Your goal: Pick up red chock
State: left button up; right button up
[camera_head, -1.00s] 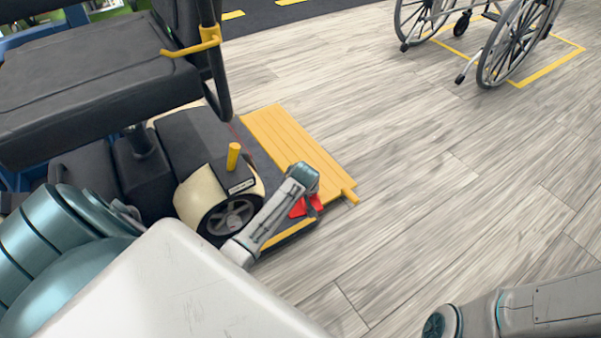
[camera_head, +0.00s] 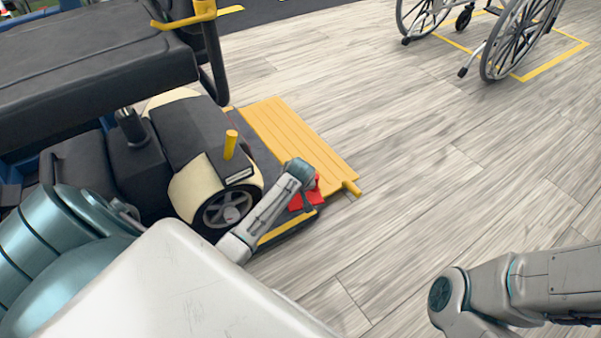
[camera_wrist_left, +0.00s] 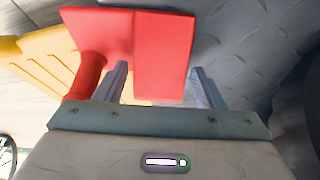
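The red chock (camera_head: 314,188) sits at the end of my left arm in the head view, beside the yellow ramp and low by the scooter's platform. My arm partly hides it. In the left wrist view the chock (camera_wrist_left: 163,50) shows as red plates with a round red bar at the left. My left gripper (camera_wrist_left: 160,78) is open with its fingers apart. The chock reaches between them; a gap shows between it and the right finger. Contact at the left finger cannot be told. My right arm shows at lower right, but its gripper is out of view.
A mobility scooter with a black seat (camera_head: 90,60) and a cream-edged wheel (camera_head: 228,208) stands at left. A yellow ramp (camera_head: 295,140) lies beside it. A wheelchair (camera_head: 515,40) stands at top right within yellow floor lines. The wooden floor between is clear.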

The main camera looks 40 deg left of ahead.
pick_arm(q)
jog(key=c, duration=0.9)
